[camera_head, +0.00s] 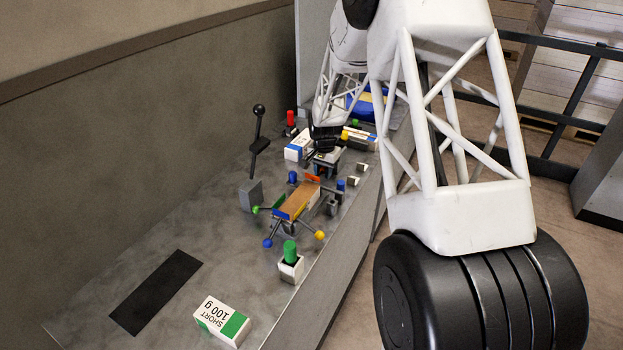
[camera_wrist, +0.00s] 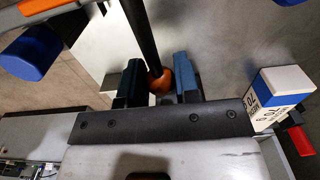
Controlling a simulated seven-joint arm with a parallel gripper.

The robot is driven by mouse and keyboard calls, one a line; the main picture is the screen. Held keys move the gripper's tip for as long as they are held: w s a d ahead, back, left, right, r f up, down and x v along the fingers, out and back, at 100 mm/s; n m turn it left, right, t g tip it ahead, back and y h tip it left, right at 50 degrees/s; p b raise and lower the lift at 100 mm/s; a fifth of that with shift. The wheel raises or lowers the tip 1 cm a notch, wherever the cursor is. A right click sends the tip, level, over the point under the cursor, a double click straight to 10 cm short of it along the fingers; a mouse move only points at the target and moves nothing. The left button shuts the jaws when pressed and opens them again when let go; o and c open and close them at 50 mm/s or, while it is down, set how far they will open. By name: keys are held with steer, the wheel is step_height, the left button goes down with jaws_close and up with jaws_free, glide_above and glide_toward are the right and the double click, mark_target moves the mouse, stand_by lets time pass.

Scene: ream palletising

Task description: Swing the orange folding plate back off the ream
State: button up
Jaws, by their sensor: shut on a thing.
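A brown-topped ream (camera_head: 297,203) sits in a folding station on the bench, with coloured edges and levers ending in green, blue and yellow balls around it. A small orange piece (camera_head: 313,177), seemingly the orange plate, shows at the ream's far end. An orange strip (camera_wrist: 40,5) shows at the upper left of the wrist view. My gripper (camera_head: 325,171) is at that far end. In the wrist view its blue-padded jaws (camera_wrist: 159,82) are shut on an orange ball knob (camera_wrist: 160,80) at the end of a black rod. The plate's full surface and angle are hidden.
A blue-and-white box (camera_wrist: 280,90) is close to my gripper's right in the wrist view. A green-capped post (camera_head: 290,252) and a green-and-white ream (camera_head: 222,320) stand nearer. A black lever (camera_head: 258,145) rises behind.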

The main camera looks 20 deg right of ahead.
steer(key=shift+s+a+f, duration=0.15)
steer(key=shift+f, duration=0.4)
steer(key=shift+s+a+f, duration=0.1)
steer(key=shift+f, duration=0.4)
stand_by(2.1)
steer(key=o, duration=1.5)
steer(key=shift+c, duration=0.2)
steer(key=shift+r, duration=0.15)
steer(key=shift+r, duration=3.4)
